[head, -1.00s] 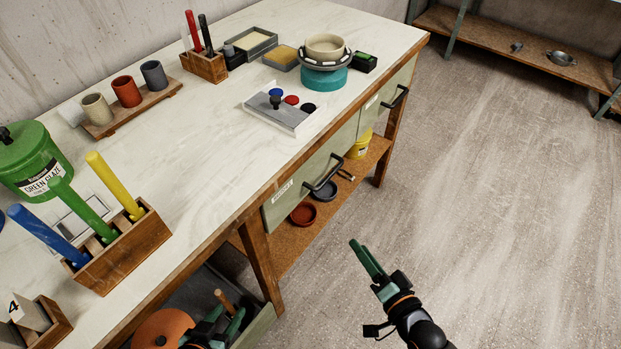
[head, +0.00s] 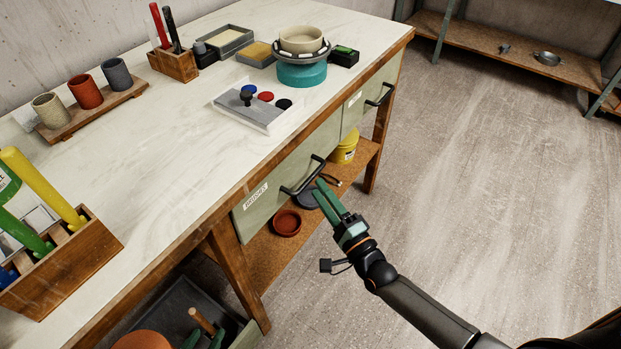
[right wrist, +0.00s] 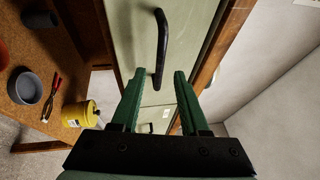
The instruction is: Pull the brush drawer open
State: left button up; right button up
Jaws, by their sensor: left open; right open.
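The brush drawer (head: 283,192), pale green with a "BRUSHES" label, is flush under the tabletop in the head view. Its dark bar handle (head: 303,178) also shows in the right wrist view (right wrist: 161,45). My right gripper (head: 322,188) is open and empty, just in front of the handle. In the right wrist view, the handle's near end appears between the two green fingers (right wrist: 159,74); I cannot tell whether they touch it.
A second handled drawer (head: 368,101) is to the right. A lower shelf (head: 262,262) holds a red dish (head: 287,222), a grey dish and a yellow pot (head: 344,148). An open dark tray (head: 175,308) lies below left. The floor at right is clear.

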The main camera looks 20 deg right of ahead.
aim_at(311, 177)
jog(key=x, duration=0.5)
grip_shut()
dwell(0.3)
dwell(1.0)
